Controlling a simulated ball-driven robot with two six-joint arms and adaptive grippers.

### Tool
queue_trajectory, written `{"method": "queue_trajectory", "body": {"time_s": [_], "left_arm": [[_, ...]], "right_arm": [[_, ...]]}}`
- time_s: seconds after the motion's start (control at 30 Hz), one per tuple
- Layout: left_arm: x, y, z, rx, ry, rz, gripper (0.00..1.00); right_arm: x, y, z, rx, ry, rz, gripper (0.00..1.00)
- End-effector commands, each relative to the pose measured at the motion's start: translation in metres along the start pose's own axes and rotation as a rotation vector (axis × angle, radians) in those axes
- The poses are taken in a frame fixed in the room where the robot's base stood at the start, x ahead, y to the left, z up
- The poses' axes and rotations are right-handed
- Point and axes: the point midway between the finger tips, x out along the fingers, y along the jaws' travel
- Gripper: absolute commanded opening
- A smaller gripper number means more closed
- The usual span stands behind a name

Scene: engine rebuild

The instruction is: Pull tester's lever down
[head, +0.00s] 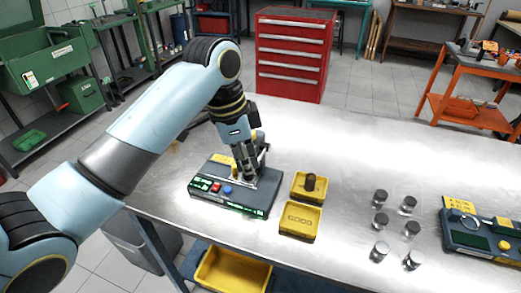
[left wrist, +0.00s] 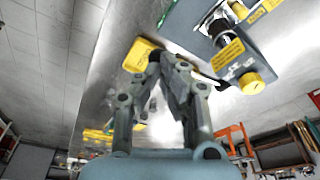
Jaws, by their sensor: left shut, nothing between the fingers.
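The tester (head: 232,200) is a dark box at the left of the metal table, with a red button, a blue button and green lit panels on its front. My left gripper (head: 245,178) points down over the top of the tester, shut and empty. A light upright part (head: 264,156) stands just right of the gripper and may be the lever; the gripper and arm hide much of this area, and I cannot tell whether they touch. In the left wrist view my shut fingers (left wrist: 160,60) are beside a grey device with a yellow knob (left wrist: 250,83). My right gripper is not in view.
Two yellow trays stand right of the tester, one (head: 308,186) holding a dark cylinder, one (head: 300,222) empty. Several metal cylinders (head: 380,221) stand farther right, before another dark device (head: 480,240). The table's back middle is clear. A red drawer cabinet (head: 292,58) stands behind.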

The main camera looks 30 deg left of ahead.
Motion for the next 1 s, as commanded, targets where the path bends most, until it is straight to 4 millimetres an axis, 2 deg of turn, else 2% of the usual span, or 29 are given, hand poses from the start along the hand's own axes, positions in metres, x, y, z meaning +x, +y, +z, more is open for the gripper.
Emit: {"method": "queue_trajectory", "body": {"time_s": [0.23,0.53,1.0], "left_arm": [[0.002,0.001,0.001,0.000,0.000,0.001,0.00],[0.016,0.002,0.004,0.001,0.001,0.001,0.00],[0.021,0.003,0.005,0.000,0.000,0.002,0.00]], "right_arm": [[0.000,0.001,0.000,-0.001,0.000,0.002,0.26],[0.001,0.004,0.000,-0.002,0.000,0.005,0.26],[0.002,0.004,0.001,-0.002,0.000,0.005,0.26]]}}
